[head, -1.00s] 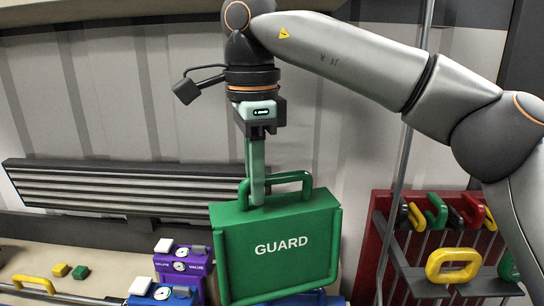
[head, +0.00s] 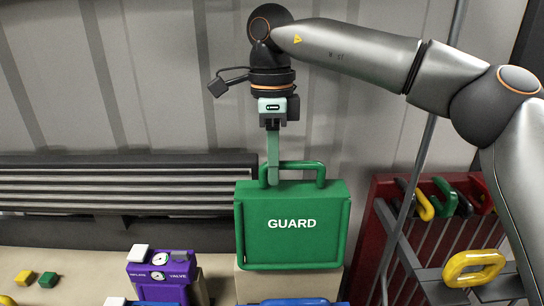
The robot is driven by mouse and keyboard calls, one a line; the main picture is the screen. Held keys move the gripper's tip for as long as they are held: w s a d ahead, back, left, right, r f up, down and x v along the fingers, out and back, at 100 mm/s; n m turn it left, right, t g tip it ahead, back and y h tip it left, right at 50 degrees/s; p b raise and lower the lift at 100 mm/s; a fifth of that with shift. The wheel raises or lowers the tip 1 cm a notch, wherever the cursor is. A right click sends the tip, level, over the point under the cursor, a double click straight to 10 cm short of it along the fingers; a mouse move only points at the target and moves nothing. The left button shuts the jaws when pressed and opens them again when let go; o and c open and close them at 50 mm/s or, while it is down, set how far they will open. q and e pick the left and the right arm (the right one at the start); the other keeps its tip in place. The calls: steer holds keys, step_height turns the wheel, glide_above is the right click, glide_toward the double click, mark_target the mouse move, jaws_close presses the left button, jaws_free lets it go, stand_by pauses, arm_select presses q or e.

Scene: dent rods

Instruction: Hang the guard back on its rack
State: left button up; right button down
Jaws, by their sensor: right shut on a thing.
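The green guard (head: 294,238), a flat box-like panel marked GUARD with a loop handle on top, hangs upright in the middle of the head view. My right gripper (head: 273,178) comes down from above and is shut on the guard's handle. The fingers hide part of the handle. A red rack (head: 382,222) with grey bars stands at the right, and several yellow, green, red and dark handles hang on it. The guard is apart from this rack in the picture. My left gripper is not in view.
A purple valve unit (head: 158,275) stands at lower left, with blue parts at the bottom edge. A pale block (head: 250,288) shows below the guard. A thin grey pole (head: 425,150) rises before the rack.

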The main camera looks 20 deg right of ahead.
glide_toward(273, 243)
steer(key=shift+w+d+f, duration=0.15)
steer(key=shift+w+f, duration=0.25)
steer(key=shift+f, duration=0.45)
steer(key=shift+w+d+f, duration=0.2)
steer(key=shift+w+f, duration=0.15)
steer(key=shift+f, duration=0.5)
steer(key=shift+w+d+f, duration=0.15)
steer(key=shift+w+f, duration=0.25)
steer(key=shift+f, duration=0.45)
steer(key=shift+s+f+b, duration=0.1)
steer(key=shift+f+b, duration=0.15)
steer(key=shift+f, duration=0.45)
steer(key=shift+s+f+b, duration=0.15)
steer(key=shift+f+b, duration=0.1)
steer(key=shift+f, duration=0.5)
steer(key=shift+s+a+f+b, duration=0.1)
steer(key=shift+s+f+b, duration=0.05)
steer(key=shift+f+b, duration=0.75)
steer(key=shift+s+a+f+b, duration=0.15)
steer(key=shift+f+b, duration=0.5)
steer(key=shift+f, duration=0.5)
steer(key=shift+d, duration=0.1)
steer(key=c, duration=0.7)
jaws_free()
steer(key=shift+c, duration=0.2)
